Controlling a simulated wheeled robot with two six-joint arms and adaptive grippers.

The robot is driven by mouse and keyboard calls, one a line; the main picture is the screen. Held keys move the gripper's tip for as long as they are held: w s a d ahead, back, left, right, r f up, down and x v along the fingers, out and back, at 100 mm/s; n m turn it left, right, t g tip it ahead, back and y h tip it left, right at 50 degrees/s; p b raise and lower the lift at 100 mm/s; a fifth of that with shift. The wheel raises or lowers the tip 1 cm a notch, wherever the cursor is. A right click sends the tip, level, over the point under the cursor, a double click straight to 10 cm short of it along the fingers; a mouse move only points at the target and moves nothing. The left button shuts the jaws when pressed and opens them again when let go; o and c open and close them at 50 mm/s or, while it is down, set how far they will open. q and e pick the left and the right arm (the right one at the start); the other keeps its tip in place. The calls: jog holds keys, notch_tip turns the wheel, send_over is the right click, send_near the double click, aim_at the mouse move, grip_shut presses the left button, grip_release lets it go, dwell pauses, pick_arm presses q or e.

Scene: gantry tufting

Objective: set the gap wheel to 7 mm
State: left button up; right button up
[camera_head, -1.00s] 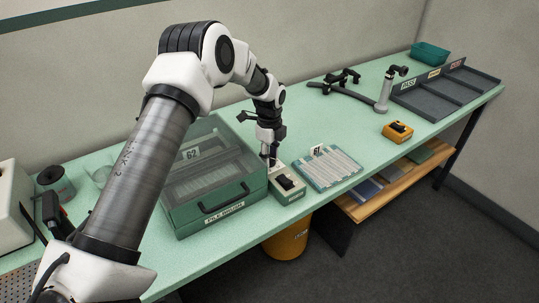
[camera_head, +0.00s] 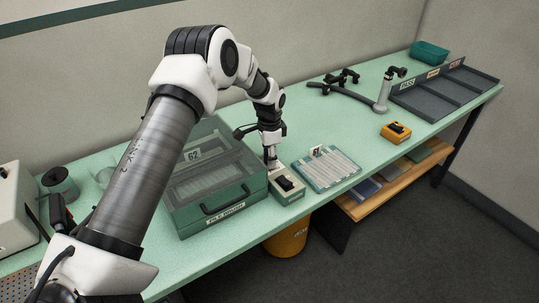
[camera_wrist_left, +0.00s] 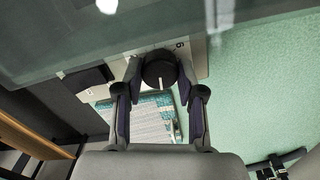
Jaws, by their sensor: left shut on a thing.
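The gap wheel (camera_wrist_left: 160,68) is a round black knob with a white index mark on its lower side in the left wrist view. It sits on a pale panel (camera_wrist_left: 118,72) with a printed 6 at its upper right; the rest of the scale is hard to read. My left gripper (camera_wrist_left: 160,76) is shut on the wheel, one finger on each side. In the head view the left gripper (camera_head: 271,162) reaches down to the back end of a small green and white box (camera_head: 290,196) with a black switch; it hides the wheel there. My right gripper is not in view.
A green clear-lidded case (camera_head: 215,190) stands close left of the box. A striped sample card (camera_head: 326,169) lies to its right, with a yellow device (camera_head: 396,132) and a grey divided tray (camera_head: 440,92) beyond. The table's front edge is near.

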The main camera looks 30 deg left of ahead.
pick_arm(q)
jog(key=n+p, duration=0.1)
jog(key=n, duration=0.4)
jog(key=shift+n, duration=0.3)
jog(key=n+p, duration=0.1)
jog(key=n, duration=0.3)
jog(key=n+p, duration=0.1)
jog(key=n, duration=0.4)
jog(key=shift+n, duration=0.4)
jog(key=n+p, duration=0.1)
jog(key=n, duration=0.3)
jog(key=o, duration=1.1)
jog(key=shift+o, duration=0.2)
